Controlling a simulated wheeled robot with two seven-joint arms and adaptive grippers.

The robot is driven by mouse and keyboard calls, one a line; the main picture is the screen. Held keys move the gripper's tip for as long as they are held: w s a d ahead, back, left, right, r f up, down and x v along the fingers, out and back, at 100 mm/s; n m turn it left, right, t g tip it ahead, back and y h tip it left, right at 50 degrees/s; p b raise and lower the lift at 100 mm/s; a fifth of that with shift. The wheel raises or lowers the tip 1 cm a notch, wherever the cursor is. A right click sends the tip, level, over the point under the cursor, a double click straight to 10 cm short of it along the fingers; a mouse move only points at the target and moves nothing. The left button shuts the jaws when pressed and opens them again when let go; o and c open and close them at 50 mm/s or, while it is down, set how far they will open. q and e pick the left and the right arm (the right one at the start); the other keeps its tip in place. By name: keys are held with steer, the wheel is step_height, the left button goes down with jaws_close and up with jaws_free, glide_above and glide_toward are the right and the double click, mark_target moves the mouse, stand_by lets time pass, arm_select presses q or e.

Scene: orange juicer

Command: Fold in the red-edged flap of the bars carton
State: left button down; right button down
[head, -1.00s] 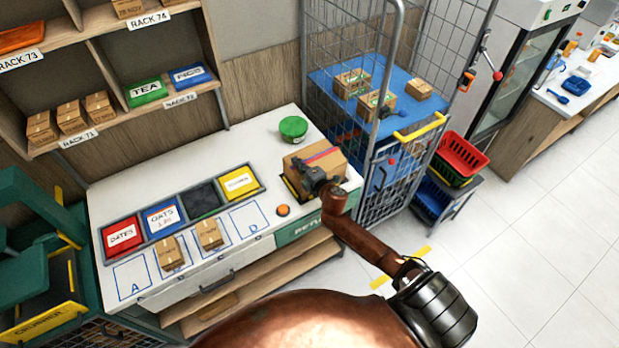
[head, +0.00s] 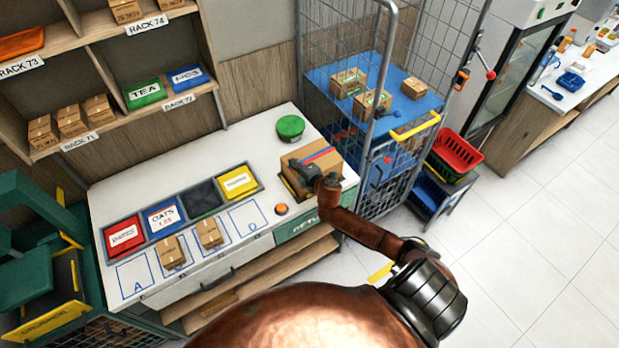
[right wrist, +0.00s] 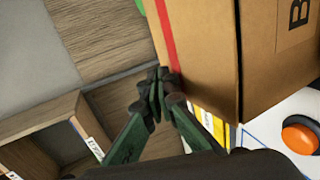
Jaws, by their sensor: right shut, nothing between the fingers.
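The bars carton (head: 323,157) is a brown box at the right end of the white counter, with red and blue strips showing on its top. In the right wrist view the carton (right wrist: 204,60) fills the upper right, with a red strip along its left side and a label beginning with "B". My right gripper (head: 297,167) is at the carton's near left part. In the right wrist view its fingertips (right wrist: 160,84) are together and empty, close beside the red-edged side; I cannot tell if they touch. The arm hides part of the carton. My left gripper is out of view.
An orange button (head: 281,209) is on the counter in front of the carton. A green-lidded tub (head: 291,127) stands behind it. Labelled bins, including a yellow one (head: 237,182), and small boxes are to the left. A wire cage trolley (head: 375,200) stands close on the right.

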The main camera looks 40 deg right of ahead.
steer(key=shift+r, duration=0.1)
stand_by(0.7)
steer(key=shift+r+p, duration=0.75)
steer(key=shift+p, duration=0.15)
steer(key=shift+r, duration=0.15)
